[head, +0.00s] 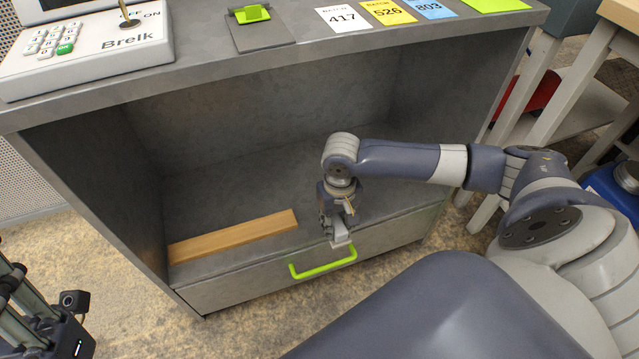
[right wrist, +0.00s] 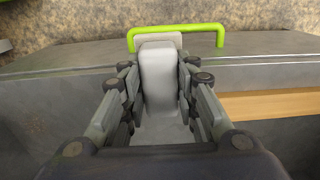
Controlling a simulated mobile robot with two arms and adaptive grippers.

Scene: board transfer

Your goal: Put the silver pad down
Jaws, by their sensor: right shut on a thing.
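The silver pad (right wrist: 158,82) is a small light-grey block between the fingers of my right gripper (right wrist: 157,68). In the head view, the right gripper (head: 336,218) points down at the front of the open shelf, and the pad (head: 341,240) shows just below the fingertips. The pad is close to the shelf's front edge, above the drawer; I cannot tell whether it touches the shelf. My left gripper (head: 22,300) is partly in view at the lower left, away from the cabinet; its fingertips are cut off.
A wooden board (head: 235,237) lies on the shelf left of the right gripper. A drawer with a green handle (head: 323,264) is below. The cabinet top (head: 190,45) carries a keypad device (head: 75,45), a green clip and coloured number cards. The shelf's back is clear.

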